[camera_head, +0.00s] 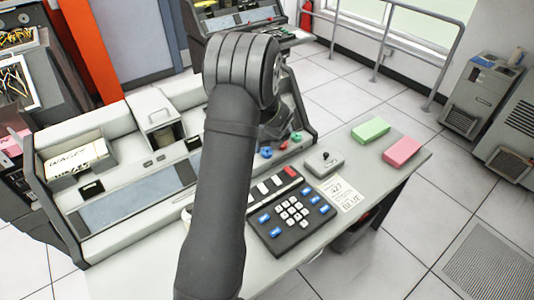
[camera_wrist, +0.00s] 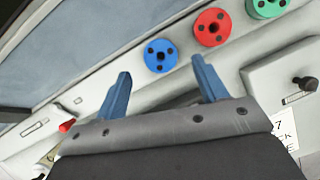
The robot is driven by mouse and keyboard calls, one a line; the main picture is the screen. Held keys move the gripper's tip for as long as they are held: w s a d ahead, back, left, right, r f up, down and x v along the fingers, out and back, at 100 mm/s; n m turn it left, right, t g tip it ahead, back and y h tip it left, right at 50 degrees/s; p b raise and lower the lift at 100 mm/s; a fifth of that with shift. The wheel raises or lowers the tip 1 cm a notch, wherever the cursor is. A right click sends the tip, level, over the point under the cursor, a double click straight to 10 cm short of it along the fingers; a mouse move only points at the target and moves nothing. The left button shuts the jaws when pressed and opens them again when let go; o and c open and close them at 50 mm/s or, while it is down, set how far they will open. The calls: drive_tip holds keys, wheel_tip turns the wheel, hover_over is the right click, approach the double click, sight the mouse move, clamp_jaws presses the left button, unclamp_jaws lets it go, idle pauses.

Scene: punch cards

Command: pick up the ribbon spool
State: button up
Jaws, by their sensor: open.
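Three round spool-like discs with dark holes lie in a row on the light surface: a blue one (camera_wrist: 160,55), a red one (camera_wrist: 213,27) and a green one (camera_wrist: 268,6), cut by the top edge. In the head view the blue (camera_head: 266,153), red (camera_head: 284,144) and green (camera_head: 297,136) discs sit at the console's right end. Nothing marks which is the ribbon spool. My gripper (camera_wrist: 161,70) is open and empty, its blue fingers apart. In the wrist picture the blue disc appears between the fingertips and the red one beyond the right fingertip. In the head view my arm hides the fingers.
A grey box with a dark knob (camera_head: 324,164), a keypad (camera_head: 291,213) and a printed card (camera_head: 342,194) lie right of my arm. Green (camera_head: 371,130) and pink (camera_head: 402,151) blocks lie near the table's right end. The console (camera_head: 128,205) fills the left.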

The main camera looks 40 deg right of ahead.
sight(268, 153)
drive_tip(key=shift+x, duration=2)
drive_tip(key=shift+c, duration=0.5)
drive_tip(key=c, duration=1)
drive_tip(key=shift+o, duration=0.2)
